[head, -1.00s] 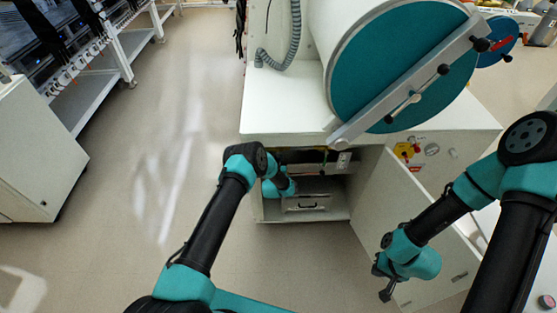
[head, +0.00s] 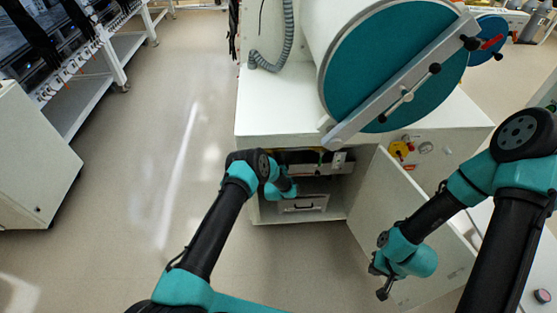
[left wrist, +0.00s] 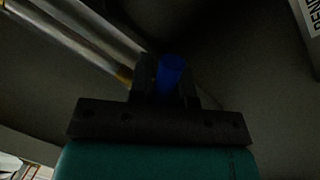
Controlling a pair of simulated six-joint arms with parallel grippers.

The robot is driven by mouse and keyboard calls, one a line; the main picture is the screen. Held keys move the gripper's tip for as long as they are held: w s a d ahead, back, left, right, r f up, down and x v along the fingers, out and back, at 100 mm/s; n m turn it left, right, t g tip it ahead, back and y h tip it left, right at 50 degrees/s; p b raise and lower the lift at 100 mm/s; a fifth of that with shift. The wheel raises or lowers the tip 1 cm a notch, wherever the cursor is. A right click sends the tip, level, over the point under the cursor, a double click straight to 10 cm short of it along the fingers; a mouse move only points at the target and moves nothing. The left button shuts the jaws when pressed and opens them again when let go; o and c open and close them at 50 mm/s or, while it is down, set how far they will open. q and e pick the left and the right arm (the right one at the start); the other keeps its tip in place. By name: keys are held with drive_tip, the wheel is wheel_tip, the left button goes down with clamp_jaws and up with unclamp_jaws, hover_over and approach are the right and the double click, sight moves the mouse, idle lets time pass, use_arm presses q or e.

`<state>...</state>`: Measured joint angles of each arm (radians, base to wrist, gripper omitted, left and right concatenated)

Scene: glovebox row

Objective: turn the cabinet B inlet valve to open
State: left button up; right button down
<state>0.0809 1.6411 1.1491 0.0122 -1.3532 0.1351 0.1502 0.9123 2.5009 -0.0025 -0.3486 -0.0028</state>
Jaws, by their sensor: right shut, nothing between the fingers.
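A blue handle (left wrist: 169,73) shows in the left wrist view, between the two dark fingers of my left gripper (left wrist: 166,92). It is too dark to tell whether the fingers press on it. In the head view my left arm reaches into the open base cabinet (head: 341,207) under the glovebox, and its fingertips are hidden there. No valve can be made out in the head view. My right gripper (head: 382,284) is shut and empty, in front of the open cabinet door (head: 385,195).
Metal pipes (left wrist: 85,35) run near the left fingers. A grey case with a handle (head: 303,204) sits on the cabinet floor. The large teal round door (head: 385,70) is above. Floor to the left (head: 130,170) is free.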

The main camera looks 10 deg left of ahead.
use_arm(q)
drive_tip(key=o, duration=0.4)
drive_tip(key=s+d+f, duration=0.1)
drive_tip(key=s+d, duration=0.1)
drive_tip(key=s, duration=1.5)
drive_tip(key=shift+s+d+f, duration=0.15)
drive_tip(key=shift+f, duration=0.15)
drive_tip(key=shift+c, duration=0.3)
